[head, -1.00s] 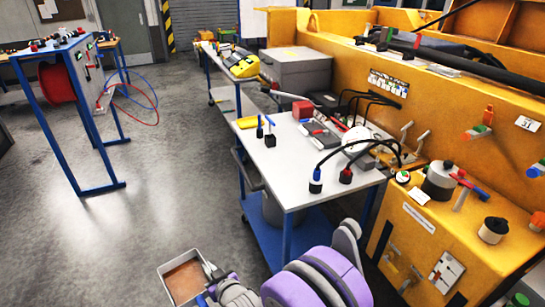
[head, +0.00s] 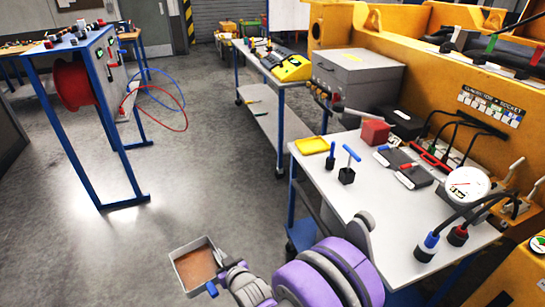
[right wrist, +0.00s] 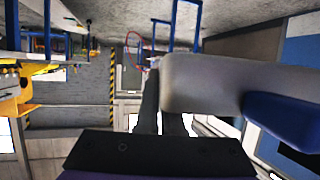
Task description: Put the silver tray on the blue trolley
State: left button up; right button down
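The silver tray (head: 178,267), a small open box with thin grey walls and a brown inside, shows at the bottom of the head view. My right gripper (head: 218,278) is at its right edge and appears shut on its rim, holding it above the floor; the fingertips are partly hidden. The near blue trolley (head: 378,205), with blue legs and a grey top, stands to the right of the tray, apart from it. My left gripper is not in view.
The trolley's top carries a red block (head: 375,132), a gauge (head: 467,184), plugs and cables; its front left part is bare. A second blue-framed trolley (head: 262,65) stands behind. A blue-framed panel stand (head: 125,150) is at left. The floor between is clear.

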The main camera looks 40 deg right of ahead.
aim_at(372, 219)
jog(key=i, duration=1.45)
jog(key=i+z, duration=0.15)
jog(key=i, duration=0.5)
jog(key=i+j+z, duration=0.1)
jog(key=i, duration=0.5)
jog(key=j+z, duration=0.1)
jog(key=z, duration=2.95)
jog(key=j, duration=0.1)
